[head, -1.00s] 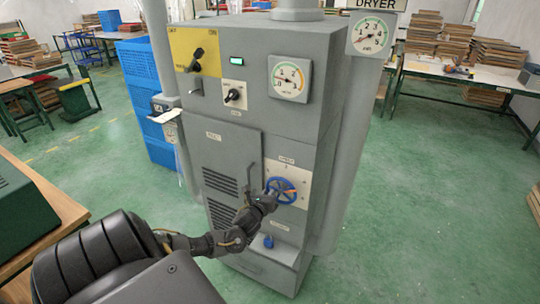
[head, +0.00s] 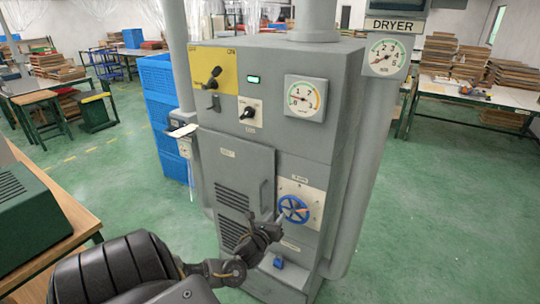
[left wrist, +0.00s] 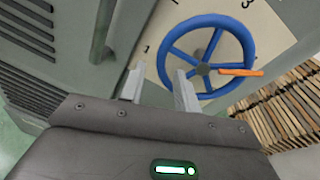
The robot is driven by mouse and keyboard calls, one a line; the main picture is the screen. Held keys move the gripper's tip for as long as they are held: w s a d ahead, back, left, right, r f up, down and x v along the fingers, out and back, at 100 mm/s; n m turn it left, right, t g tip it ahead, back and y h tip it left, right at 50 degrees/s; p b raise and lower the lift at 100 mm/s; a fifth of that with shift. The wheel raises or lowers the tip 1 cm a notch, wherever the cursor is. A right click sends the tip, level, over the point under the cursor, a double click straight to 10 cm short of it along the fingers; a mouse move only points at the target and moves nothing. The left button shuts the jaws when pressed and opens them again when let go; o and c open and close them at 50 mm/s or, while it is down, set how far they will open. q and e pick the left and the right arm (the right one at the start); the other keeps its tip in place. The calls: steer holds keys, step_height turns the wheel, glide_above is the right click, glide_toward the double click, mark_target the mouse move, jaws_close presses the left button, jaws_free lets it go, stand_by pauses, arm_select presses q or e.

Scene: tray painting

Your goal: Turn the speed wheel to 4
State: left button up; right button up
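The blue speed wheel (head: 294,209) is on a cream dial plate at the lower right of the grey dryer's front. In the left wrist view the wheel (left wrist: 205,58) fills the upper middle, with its orange pointer (left wrist: 242,72) toward the picture's right. Figures 1 and 3 show on the plate (left wrist: 285,38); the 4 is not readable. My left gripper (head: 277,222) is just left of and below the wheel. In the left wrist view its two fingers (left wrist: 160,87) stand apart with nothing between them, close to the rim. My right gripper is out of view.
The dryer (head: 235,175) has a panel door with a vertical handle (left wrist: 103,30) left of the wheel. A small blue knob (head: 278,263) sits below. Gauges (head: 305,98) and switches are above. A wooden-topped table (head: 60,225) stands at left; green floor is clear at right.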

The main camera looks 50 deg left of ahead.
arm_select(q)
steer(key=v, duration=0.6)
steer(key=shift+b, duration=0.3)
steer(key=shift+a, duration=0.1)
steer(key=shift+c, duration=0.2)
